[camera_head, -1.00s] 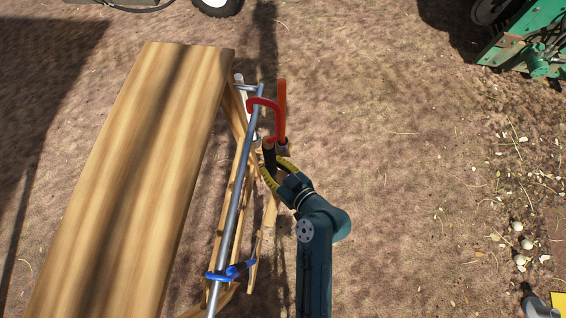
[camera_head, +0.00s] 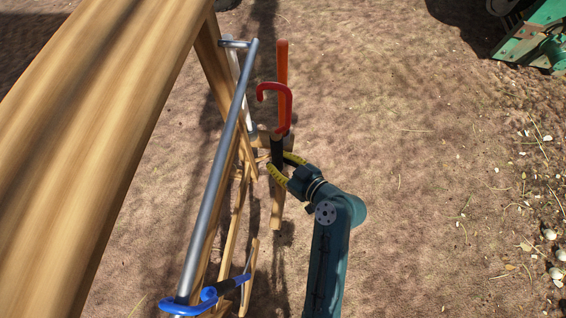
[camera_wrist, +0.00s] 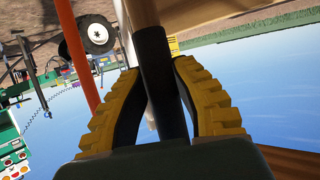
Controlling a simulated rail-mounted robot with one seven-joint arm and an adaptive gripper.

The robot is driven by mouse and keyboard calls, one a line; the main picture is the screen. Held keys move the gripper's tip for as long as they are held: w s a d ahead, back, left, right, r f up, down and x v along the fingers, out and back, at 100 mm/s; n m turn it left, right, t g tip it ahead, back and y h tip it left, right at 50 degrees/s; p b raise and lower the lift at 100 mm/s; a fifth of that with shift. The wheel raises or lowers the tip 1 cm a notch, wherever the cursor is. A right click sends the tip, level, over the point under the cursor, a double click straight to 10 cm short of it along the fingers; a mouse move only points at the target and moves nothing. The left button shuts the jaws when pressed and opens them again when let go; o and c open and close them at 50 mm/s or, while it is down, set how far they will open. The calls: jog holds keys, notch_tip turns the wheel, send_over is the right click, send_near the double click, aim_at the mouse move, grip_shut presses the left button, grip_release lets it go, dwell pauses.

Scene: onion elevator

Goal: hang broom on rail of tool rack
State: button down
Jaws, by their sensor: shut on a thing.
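My gripper (camera_head: 283,168) is shut on the black grip of a long-handled tool, taken to be the broom (camera_head: 277,150). A red hook (camera_head: 288,112) tops it, opening downward toward the left. Its lower end is hidden. The black shaft (camera_wrist: 162,85) stands between my yellow fingers in the wrist view. The grey metal rail (camera_head: 217,170) of the tool rack runs slanting beside the wooden top, left of my gripper. In the head view the red hook appears to the right of the rail's far end, apart from it.
A blue hook (camera_head: 187,307) with a black-handled tool hangs at the rail's near end. An orange handle (camera_head: 282,65) stands just behind the red hook. A wide wooden board (camera_head: 90,110) fills the left. Open ground lies to the right.

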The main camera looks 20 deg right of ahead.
jog(key=shift+w+a+p, duration=0.7)
jog(key=shift+w+a, duration=0.95)
jog(key=shift+a, duration=1.9)
notch_tip(320, 180, down, 5)
jog(key=b, duration=0.5)
jog(key=shift+d+f, duration=0.1)
jog(key=shift+f, duration=0.1)
jog(key=c, duration=0.9)
grip_release()
jog(key=shift+s+f, duration=0.1)
jog(key=v, duration=1.2)
